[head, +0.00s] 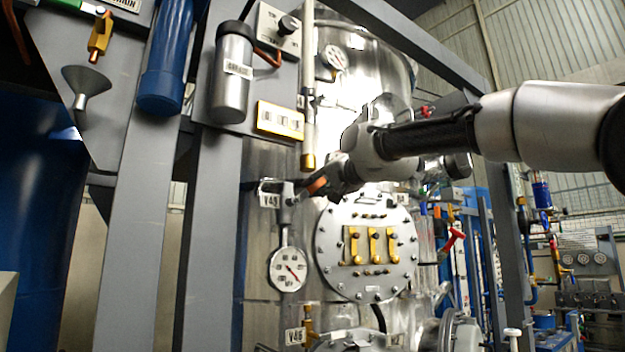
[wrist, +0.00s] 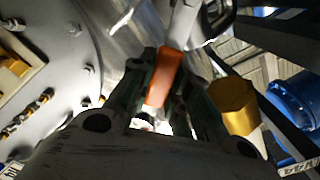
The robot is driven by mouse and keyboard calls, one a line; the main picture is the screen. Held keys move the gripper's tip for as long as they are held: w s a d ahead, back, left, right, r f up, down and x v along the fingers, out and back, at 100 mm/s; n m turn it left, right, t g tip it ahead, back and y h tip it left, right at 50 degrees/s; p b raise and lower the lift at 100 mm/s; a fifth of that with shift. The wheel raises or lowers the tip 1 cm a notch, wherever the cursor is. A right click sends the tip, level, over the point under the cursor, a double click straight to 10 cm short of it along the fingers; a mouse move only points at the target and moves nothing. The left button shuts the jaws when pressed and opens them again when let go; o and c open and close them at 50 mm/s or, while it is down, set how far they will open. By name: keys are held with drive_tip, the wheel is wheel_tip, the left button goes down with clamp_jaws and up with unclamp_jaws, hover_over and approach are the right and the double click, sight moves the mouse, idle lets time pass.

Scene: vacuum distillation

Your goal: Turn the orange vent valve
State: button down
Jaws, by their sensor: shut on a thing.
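The orange vent valve handle (wrist: 165,78) sits between my gripper's two fingers in the wrist view. My gripper (wrist: 160,100) is shut on it, with a finger against each side. In the head view my gripper (head: 325,184) reaches in from the right at the valve beside the V43-like tag, and the orange handle (head: 317,185) shows partly at the fingertips. The rest of the handle is hidden by the fingers. A grey metal stem (wrist: 184,20) runs from the handle toward the top of the wrist view.
A round pressure gauge (head: 287,269) hangs just below the valve. A bolted round flange (head: 335,270) with brass fittings is close to its right. A brass cylinder (wrist: 236,104) lies close to the right finger in the wrist view. A grey frame post (head: 212,240) stands at left.

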drive_tip(key=shift+w+d+f+m, duration=0.15)
drive_tip(key=shift+d+f+m, duration=0.1)
drive_tip(key=shift+f+m, duration=0.8)
drive_tip(key=shift+w+d+f+m, duration=0.2)
drive_tip(key=shift+f+m, duration=0.35)
drive_tip(key=shift+m, duration=1)
drive_tip(key=shift+w+d+f+m, duration=0.15)
drive_tip(key=shift+d+f+m, duration=0.1)
drive_tip(key=shift+f+m, duration=0.8)
drive_tip(key=shift+r+m, duration=0.15)
drive_tip(key=shift+m, duration=0.2)
drive_tip(key=c, duration=1.3)
unclamp_jaws()
drive_tip(key=shift+r, duration=0.1)
drive_tip(key=v, duration=1.2)
